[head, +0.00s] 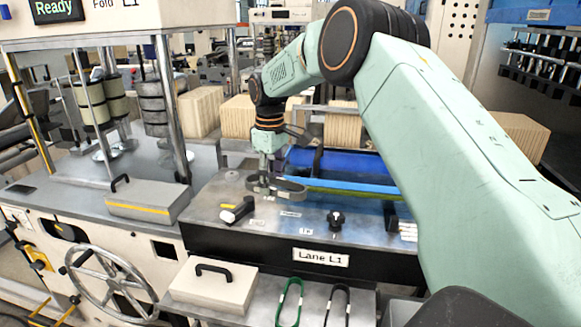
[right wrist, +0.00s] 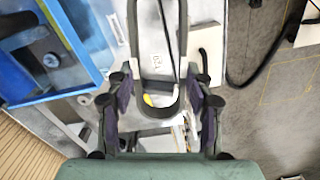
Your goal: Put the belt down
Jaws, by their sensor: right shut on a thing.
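My right gripper (head: 264,186) reaches down over the steel top of the Lane L1 station (head: 200,215). It is shut on a dark grey belt (head: 291,190), a narrow closed loop that sticks out to the right of the fingers, just above the top. Whether the belt touches the top I cannot tell. In the right wrist view the belt (right wrist: 160,109) runs as a long loop between the two fingers of the gripper (right wrist: 160,85). A green belt (head: 281,305) and a black belt (head: 347,305) lie on the lower front shelf. My left gripper is not in view.
A black-handled lever (head: 238,210) and a dark knob (head: 335,220) stand on the top near the gripper. A blue trough (head: 340,165) lies behind. A grey box with a handle (head: 150,200) stands left; a cream box (head: 214,287) sits on the shelf.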

